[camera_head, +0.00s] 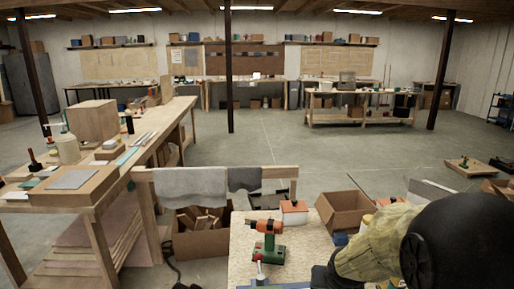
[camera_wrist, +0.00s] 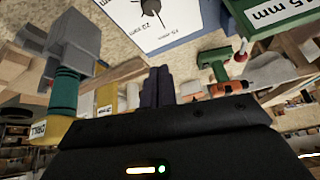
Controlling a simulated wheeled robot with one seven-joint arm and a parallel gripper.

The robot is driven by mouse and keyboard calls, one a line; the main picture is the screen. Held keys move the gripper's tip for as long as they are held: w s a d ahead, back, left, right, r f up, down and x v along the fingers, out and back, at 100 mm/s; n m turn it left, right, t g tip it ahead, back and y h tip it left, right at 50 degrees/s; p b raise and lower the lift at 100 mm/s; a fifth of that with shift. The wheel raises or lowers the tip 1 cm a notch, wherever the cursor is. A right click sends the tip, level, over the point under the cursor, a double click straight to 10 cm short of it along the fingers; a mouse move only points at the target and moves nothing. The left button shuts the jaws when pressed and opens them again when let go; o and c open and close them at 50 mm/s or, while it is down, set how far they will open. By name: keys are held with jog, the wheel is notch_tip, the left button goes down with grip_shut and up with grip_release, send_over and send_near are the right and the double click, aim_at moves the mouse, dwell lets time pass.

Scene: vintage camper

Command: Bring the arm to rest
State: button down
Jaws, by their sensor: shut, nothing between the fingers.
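My gripper (camera_wrist: 158,86) shows in the wrist view as two dark fingers close together beyond the black wrist housing. It is shut and holds nothing. Around it the wrist view shows a tilted, close view of workbench items. In the head view a large black rounded part at the lower right seems to be my arm; it covers part of the near bench. My gripper cannot be made out in the head view.
A green and orange drill (camera_head: 268,245) stands on the near bench, beside an open cardboard box (camera_head: 344,209). A yellowish bundle (camera_head: 380,245) adjoins the black part. A long wooden bench (camera_head: 150,150) stands left. The concrete floor (camera_head: 290,150) is open mid-room.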

jog(key=s+a+f+n+g, duration=0.1)
jog(key=s, duration=0.5)
jog(key=s+a+f+n+g, duration=0.1)
jog(key=s+a+g, duration=0.1)
jog(key=s, duration=0.4)
jog(key=shift+s+f+y, duration=0.3)
jog(key=shift+s+y, duration=0.1)
